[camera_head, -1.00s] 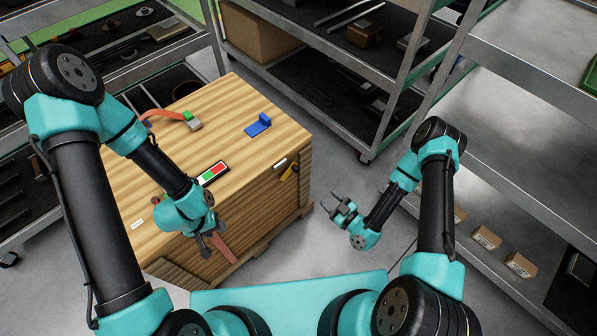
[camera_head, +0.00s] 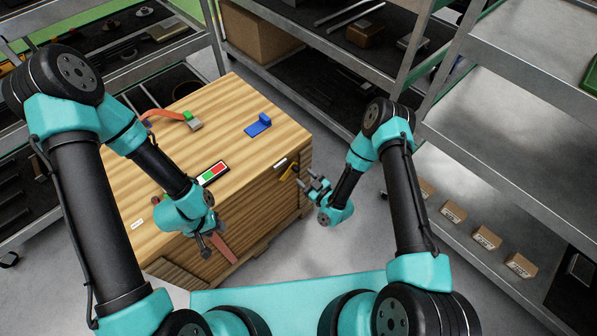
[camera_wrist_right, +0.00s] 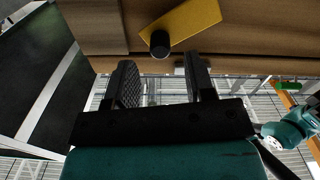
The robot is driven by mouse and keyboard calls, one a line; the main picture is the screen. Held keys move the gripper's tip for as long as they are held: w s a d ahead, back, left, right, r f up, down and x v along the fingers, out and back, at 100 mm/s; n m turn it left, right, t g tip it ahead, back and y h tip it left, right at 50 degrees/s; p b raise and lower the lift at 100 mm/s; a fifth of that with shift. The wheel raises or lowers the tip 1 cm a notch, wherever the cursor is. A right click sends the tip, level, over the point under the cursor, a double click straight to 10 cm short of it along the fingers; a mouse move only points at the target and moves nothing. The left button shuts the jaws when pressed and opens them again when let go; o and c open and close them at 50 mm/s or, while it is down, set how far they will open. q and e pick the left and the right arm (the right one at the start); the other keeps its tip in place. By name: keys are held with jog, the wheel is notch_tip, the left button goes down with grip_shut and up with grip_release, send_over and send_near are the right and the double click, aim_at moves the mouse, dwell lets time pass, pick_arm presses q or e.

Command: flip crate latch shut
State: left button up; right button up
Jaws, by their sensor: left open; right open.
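The wooden crate (camera_head: 258,207) stands at centre left. On its front face near the right corner is the yellow latch (camera_head: 289,171), slanted; in the right wrist view it is a tilted yellow plate (camera_wrist_right: 190,22) with a black knob (camera_wrist_right: 160,43). A small pale metal piece (camera_head: 280,163) sits beside the latch. My right gripper (camera_head: 312,184) is open and empty, just right of the latch; in the right wrist view its fingers (camera_wrist_right: 163,78) straddle the knob's line, the knob beyond the tips. My left gripper (camera_head: 212,246) is open in front of the crate's left part.
On the crate top lie a blue bracket (camera_head: 259,125), a red-green-white label plate (camera_head: 213,173) and an orange strap (camera_head: 168,115). A reddish strap (camera_head: 224,249) hangs on the front near my left gripper. Shelves (camera_head: 500,130) stand right, with open floor between.

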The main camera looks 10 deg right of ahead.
aim_at(298, 172)
jog(key=shift+x, duration=2.1)
jog(key=shift+c, duration=0.2)
grip_shut()
